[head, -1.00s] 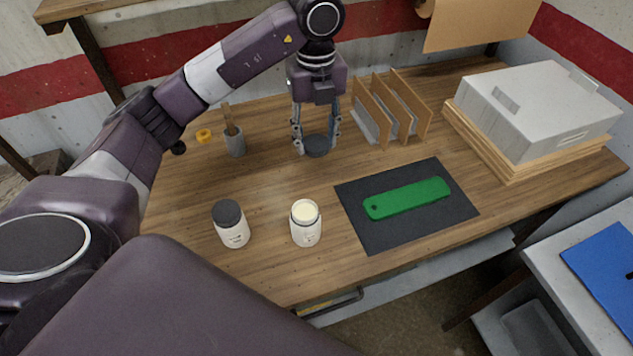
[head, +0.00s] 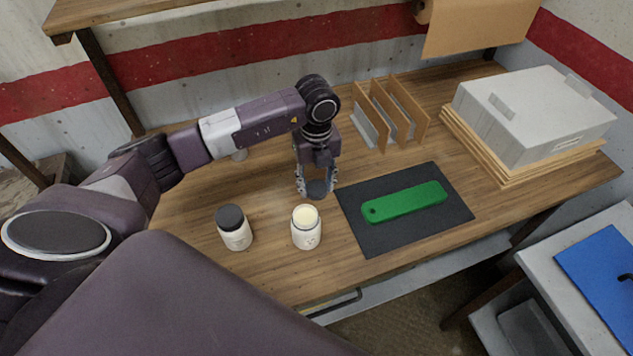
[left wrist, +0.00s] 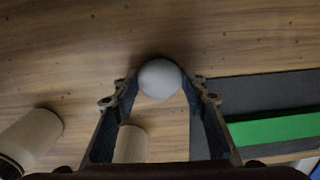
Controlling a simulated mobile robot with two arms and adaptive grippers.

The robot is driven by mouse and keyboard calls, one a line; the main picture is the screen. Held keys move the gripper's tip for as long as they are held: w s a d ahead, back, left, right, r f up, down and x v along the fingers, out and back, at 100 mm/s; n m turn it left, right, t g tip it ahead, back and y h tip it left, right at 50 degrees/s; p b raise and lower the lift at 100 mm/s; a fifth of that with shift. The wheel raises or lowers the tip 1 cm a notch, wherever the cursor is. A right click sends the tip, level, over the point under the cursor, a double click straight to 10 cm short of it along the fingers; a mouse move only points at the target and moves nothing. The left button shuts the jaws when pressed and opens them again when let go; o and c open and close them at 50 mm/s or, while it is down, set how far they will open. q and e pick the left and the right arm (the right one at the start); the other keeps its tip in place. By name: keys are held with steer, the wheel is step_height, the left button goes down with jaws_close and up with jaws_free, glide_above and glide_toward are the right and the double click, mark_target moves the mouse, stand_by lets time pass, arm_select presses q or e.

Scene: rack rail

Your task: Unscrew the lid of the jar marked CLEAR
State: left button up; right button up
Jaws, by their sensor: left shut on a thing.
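An open white jar (head: 306,232) with cream-coloured contents stands upright on the bench; it partly shows in the left wrist view (left wrist: 131,145). A second white jar (head: 235,236) with a dark grey lid (head: 230,216) on it stands to its left. The labels are too small to read, so I cannot tell which is marked CLEAR. My left gripper (head: 317,187) points down behind the open jar, shut on a round grey lid (left wrist: 160,78), apart from both jars. The lid's height above the bench is unclear. My right gripper is not in view.
A dark mat (head: 425,225) with a green bar (head: 405,201) lies right of the open jar. A brown divider rack (head: 402,105) and a grey box (head: 535,110) stand farther back. The wooden bench (head: 190,205) is bare left of the jars.

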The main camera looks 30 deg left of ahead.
arm_select(q)
steer(key=shift+f, duration=0.1)
steer(key=o, duration=1.3)
